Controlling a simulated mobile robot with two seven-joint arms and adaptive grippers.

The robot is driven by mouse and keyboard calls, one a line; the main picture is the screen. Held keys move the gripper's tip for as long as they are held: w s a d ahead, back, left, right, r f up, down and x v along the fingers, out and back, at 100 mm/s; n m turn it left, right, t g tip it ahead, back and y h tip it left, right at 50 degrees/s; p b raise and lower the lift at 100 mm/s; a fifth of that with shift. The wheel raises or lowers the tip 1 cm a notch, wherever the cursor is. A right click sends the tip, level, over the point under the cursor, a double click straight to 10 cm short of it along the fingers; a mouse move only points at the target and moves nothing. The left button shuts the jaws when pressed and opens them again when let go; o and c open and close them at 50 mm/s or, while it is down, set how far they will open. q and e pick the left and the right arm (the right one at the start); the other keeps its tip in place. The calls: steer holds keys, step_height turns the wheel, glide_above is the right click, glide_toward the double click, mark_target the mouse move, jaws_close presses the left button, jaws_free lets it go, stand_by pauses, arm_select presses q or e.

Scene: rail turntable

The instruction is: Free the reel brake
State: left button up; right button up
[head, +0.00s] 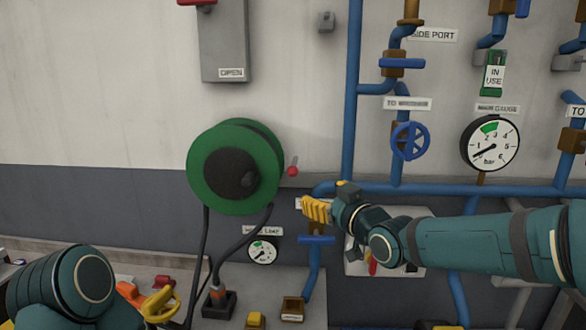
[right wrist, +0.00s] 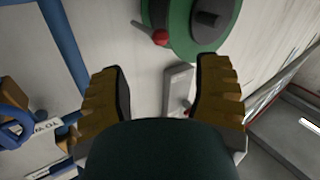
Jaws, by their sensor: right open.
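A green hose reel (head: 235,167) with a black hub is on the wall, and shows at the top of the right wrist view (right wrist: 185,25). A small lever with a red ball knob (head: 293,172), apparently the reel brake, is just right of the reel. The red knob also shows in the right wrist view (right wrist: 160,37). My right gripper (head: 312,209) is below and slightly right of the knob. In the right wrist view its two yellow fingers (right wrist: 165,68) are spread and empty, with the knob beyond them. My left arm shows at bottom left; its gripper is not clearly visible.
Blue pipes (head: 352,100) and a blue handwheel (head: 410,141) are right of the reel. A black hose (head: 238,247) hangs below it, near a small gauge (head: 263,251). A grey box (head: 222,45) marked OPEN is above.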

mark_target(296, 173)
steer(key=x, duration=0.4)
steer(key=r+p+x, duration=0.1)
steer(key=x, duration=0.4)
steer(key=p+x, duration=0.1)
steer(key=x, duration=0.3)
steer(key=shift+w+a+r, duration=0.15)
steer(key=shift+w+a, duration=0.05)
steer(key=shift+w, duration=0.15)
jaws_close()
